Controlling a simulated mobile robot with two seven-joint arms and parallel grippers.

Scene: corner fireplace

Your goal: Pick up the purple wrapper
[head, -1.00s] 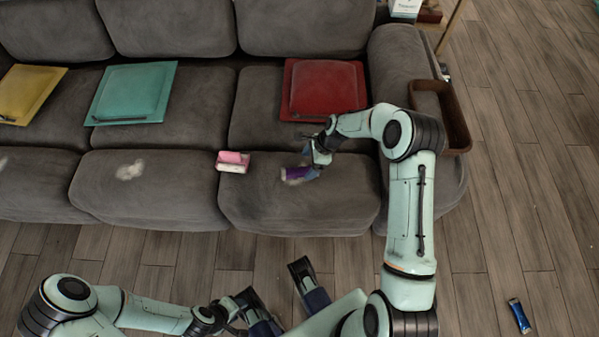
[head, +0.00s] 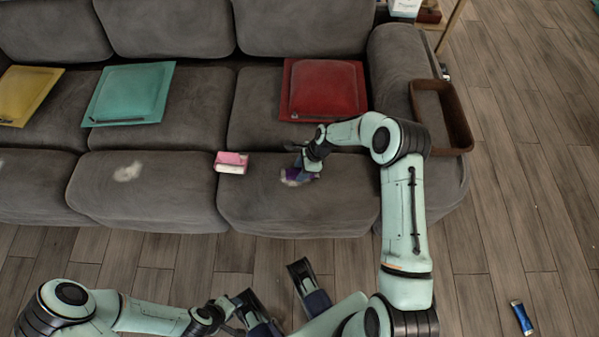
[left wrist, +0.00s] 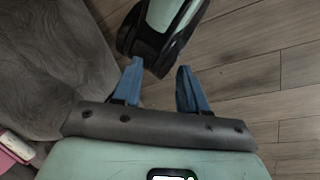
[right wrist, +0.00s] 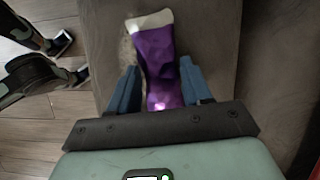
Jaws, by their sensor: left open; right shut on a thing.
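The purple wrapper (head: 291,175) is at the front of the sofa's right seat cushion. In the right wrist view the purple wrapper (right wrist: 157,62) has a white end and lies between the two blue fingers. My right gripper (head: 298,170) is shut on it; whether the wrapper is clear of the cushion I cannot tell. The right gripper (right wrist: 156,88) partly hides its near end. My left gripper (left wrist: 160,84) is open and empty, over the floor in front of the sofa. It also shows in the head view (head: 276,296).
A pink and white box (head: 231,163) sits left of the wrapper. Red (head: 323,90), teal (head: 128,94) and yellow (head: 27,95) cushions lie farther back on the sofa. A brown tray (head: 456,118) is on the right armrest. A blue can (head: 521,318) lies on the floor.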

